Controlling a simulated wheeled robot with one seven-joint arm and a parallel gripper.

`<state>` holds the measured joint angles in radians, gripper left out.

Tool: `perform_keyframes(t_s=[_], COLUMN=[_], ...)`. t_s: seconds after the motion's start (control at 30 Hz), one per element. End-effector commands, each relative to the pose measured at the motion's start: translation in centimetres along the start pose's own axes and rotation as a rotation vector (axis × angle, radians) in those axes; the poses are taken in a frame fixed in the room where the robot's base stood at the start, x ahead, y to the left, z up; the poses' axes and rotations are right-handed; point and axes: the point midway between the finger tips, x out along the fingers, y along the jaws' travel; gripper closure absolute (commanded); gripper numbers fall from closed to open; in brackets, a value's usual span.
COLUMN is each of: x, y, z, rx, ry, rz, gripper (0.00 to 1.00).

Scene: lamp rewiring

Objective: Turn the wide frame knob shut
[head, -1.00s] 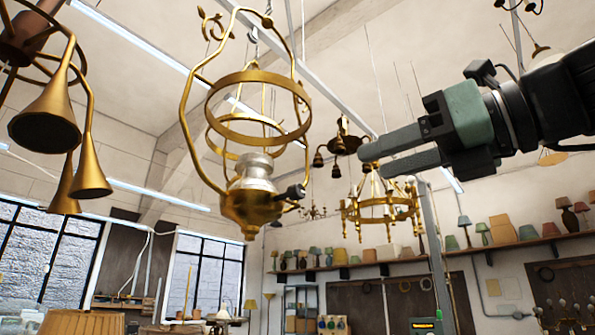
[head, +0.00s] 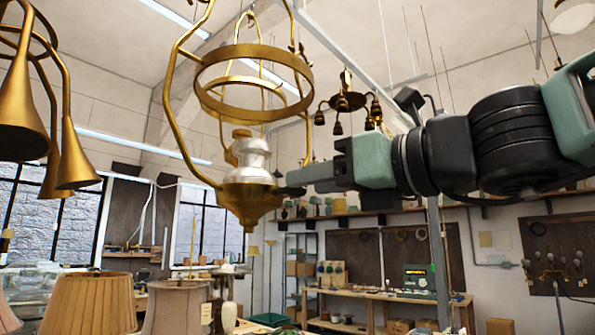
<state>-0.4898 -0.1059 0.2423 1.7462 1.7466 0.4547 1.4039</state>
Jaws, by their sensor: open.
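The wide brass lamp frame (head: 205,90) hangs left of centre, with a wide ring above a silver burner (head: 250,160) and a brass bowl (head: 250,205). Its dark knob (head: 289,191) sticks out at the right side of the bowl, partly seen just below my fingertips. My gripper (head: 296,178) reaches in from the right, its fingers pointing left at the knob's height. It is open. The fingers overlap in this view, so I cannot tell whether the knob is between them or whether they touch it.
Brass horn-shaped lamps (head: 20,110) hang at the left. A dark chandelier (head: 347,102) hangs behind my arm. Pleated lampshades (head: 92,302) stand low at the front left. A workbench (head: 390,297) stands at the back right.

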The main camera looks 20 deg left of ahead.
Motion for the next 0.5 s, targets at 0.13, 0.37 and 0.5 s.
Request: perform_keyframes(t_s=[0.13, 0.37, 0.5], x=[2.4, 3.9, 4.0], y=[0.0, 0.0, 0.0], z=[0.1, 0.0, 0.0], rx=[0.002, 0.000, -0.001], ry=[0.002, 0.001, 0.001], rz=[0.002, 0.001, 0.000], gripper=[0.57, 0.57, 0.57])
